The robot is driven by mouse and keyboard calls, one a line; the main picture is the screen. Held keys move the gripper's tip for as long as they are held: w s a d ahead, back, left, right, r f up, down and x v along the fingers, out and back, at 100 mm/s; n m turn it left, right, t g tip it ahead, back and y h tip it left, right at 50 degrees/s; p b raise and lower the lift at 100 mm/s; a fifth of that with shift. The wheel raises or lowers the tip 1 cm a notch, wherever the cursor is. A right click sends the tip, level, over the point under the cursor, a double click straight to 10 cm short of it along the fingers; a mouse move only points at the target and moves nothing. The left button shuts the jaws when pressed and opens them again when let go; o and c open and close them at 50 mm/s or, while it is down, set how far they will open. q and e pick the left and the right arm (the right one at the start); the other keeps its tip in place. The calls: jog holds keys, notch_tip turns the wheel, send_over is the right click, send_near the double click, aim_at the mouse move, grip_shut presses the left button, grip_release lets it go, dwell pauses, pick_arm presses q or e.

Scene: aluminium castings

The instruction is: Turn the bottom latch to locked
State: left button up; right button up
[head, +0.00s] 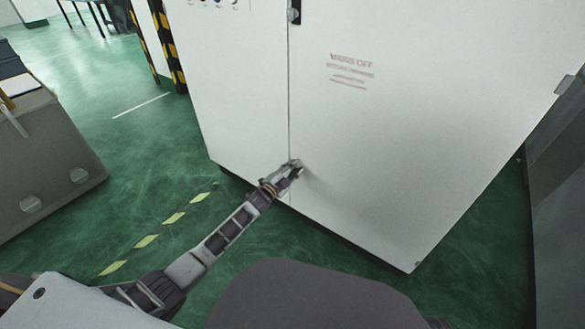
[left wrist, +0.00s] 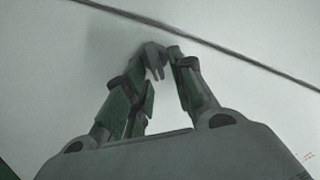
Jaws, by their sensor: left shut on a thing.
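The bottom latch is a small grey handle on the white cabinet (head: 400,150), beside the door seam. In the head view my left gripper (head: 293,168) reaches it and mostly hides it. In the left wrist view the latch (left wrist: 153,62) shows as a grey piece between the fingertips of my left gripper (left wrist: 161,58), which is shut on it. The latch's exact angle is hard to tell because the fingers cover part of it. My right gripper is in neither view.
An upper latch (head: 294,12) sits on the same seam near the top. Red lettering (head: 350,70) marks the right door. A grey box-like unit (head: 45,165) stands at the left, and a yellow-black striped post (head: 168,45) stands behind. Green floor between them is clear.

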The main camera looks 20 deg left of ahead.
pick_arm(q)
jog(key=shift+f+m, duration=0.1)
jog(key=shift+m, duration=0.4)
jog(key=o, duration=0.7)
jog(key=shift+s, duration=0.2)
jog(key=shift+v, duration=5.8)
jog(key=shift+s+d, duration=0.1)
